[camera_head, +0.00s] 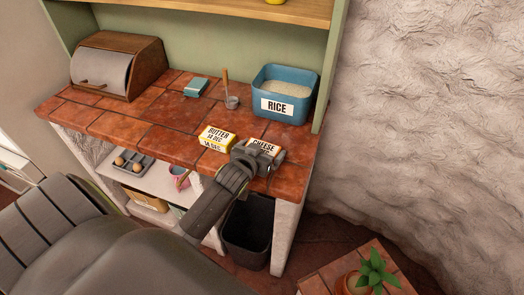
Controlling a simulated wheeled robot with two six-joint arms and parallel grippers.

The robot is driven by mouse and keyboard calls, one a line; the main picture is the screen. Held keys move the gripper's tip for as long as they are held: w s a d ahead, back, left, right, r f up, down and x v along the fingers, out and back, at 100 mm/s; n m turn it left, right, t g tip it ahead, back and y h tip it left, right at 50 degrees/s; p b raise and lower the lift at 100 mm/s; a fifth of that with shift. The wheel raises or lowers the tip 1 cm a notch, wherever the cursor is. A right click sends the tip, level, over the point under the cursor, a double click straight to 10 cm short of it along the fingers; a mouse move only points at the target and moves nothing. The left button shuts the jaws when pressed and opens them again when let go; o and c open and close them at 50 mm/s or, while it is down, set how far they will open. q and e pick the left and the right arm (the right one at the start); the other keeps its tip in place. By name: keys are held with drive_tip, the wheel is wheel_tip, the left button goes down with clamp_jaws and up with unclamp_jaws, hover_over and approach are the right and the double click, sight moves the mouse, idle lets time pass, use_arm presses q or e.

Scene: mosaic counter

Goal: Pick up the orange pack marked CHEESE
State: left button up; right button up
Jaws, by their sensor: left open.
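The pack marked CHEESE (264,146) lies on the tiled counter near its front edge. Its pale top with dark lettering shows; its front and lower part are hidden behind my gripper. My left gripper (261,156) is open at the pack, its fingers to either side of it as seen from here. Whether the fingers touch the pack I cannot tell. My right gripper is not in view.
A yellow BUTTER pack (216,138) lies close on the left. A wooden roll-front box (145,52) is at the left. A dark bin (248,225) is below the counter.

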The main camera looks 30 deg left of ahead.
use_arm(q)
drive_tip(key=shift+c, duration=0.4)
drive_tip(key=c, duration=0.5)
drive_tip(key=shift+c, duration=0.9)
drive_tip(key=shift+r, duration=0.15)
